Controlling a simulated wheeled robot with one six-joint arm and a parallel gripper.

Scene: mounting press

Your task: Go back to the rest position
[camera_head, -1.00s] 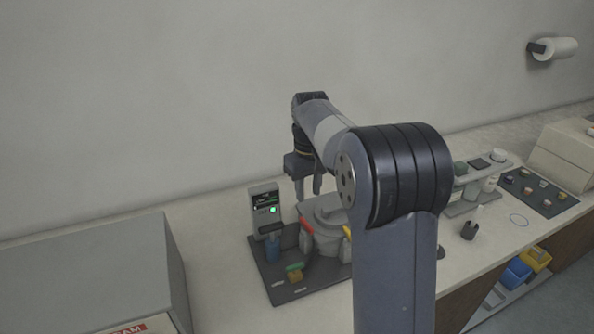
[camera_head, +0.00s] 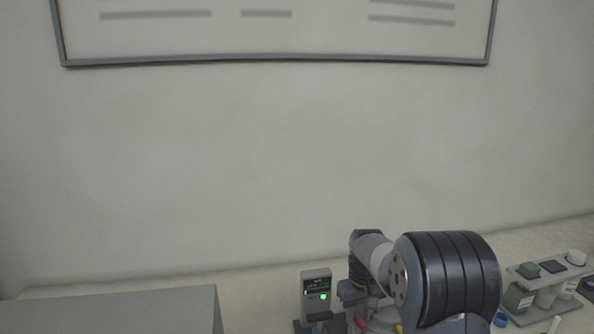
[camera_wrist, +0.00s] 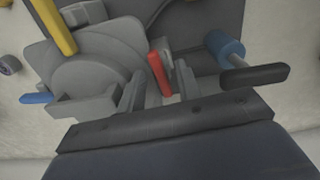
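My gripper (camera_wrist: 157,92) points down over the mounting press. In the wrist view its two grey fingers stand apart with nothing held between them. The grey press (camera_wrist: 90,85) fills the left half of that view, with a yellow bar (camera_wrist: 52,25), a red bar (camera_wrist: 159,73) and a blue bar (camera_wrist: 36,98) around it. A control box (camera_head: 317,288) with a lit green light stands left of my arm.
A blue cylinder (camera_wrist: 224,48) and a black handle (camera_wrist: 255,76) are right of the press in the wrist view. A grey box (camera_head: 120,310) is at lower left. A rack of jars (camera_head: 545,290) is at right. The wall above is bare up to a framed board (camera_head: 275,63).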

